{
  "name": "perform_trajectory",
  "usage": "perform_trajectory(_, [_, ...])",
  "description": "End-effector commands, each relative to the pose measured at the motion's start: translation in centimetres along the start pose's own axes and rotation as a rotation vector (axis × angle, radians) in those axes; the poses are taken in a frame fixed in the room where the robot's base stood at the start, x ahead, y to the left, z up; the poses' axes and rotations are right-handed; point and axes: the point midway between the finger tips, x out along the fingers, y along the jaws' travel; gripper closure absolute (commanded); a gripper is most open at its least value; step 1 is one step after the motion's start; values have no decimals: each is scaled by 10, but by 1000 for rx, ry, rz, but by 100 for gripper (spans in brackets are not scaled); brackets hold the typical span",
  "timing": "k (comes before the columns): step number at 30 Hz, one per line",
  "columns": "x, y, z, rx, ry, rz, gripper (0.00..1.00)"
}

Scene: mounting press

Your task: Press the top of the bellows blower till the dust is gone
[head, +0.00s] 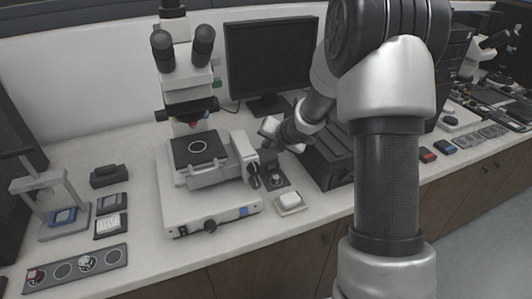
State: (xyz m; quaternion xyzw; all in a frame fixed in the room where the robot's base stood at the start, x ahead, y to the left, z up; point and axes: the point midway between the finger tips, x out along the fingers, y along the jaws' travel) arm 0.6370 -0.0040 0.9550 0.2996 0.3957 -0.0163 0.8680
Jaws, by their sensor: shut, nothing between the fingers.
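Dust is too small to make out.
The microscope (188,75) with its white base (212,212) stands close on the left. A dark ribbed box (330,155) is on the right, a monitor (268,60) behind. A press (48,195) stands far left.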

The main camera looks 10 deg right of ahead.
Motion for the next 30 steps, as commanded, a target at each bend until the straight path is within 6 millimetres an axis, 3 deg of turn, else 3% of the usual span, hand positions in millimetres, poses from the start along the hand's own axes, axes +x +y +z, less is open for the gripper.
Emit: perform_trajectory(30, [8,-6,-6,0,0,0,100])
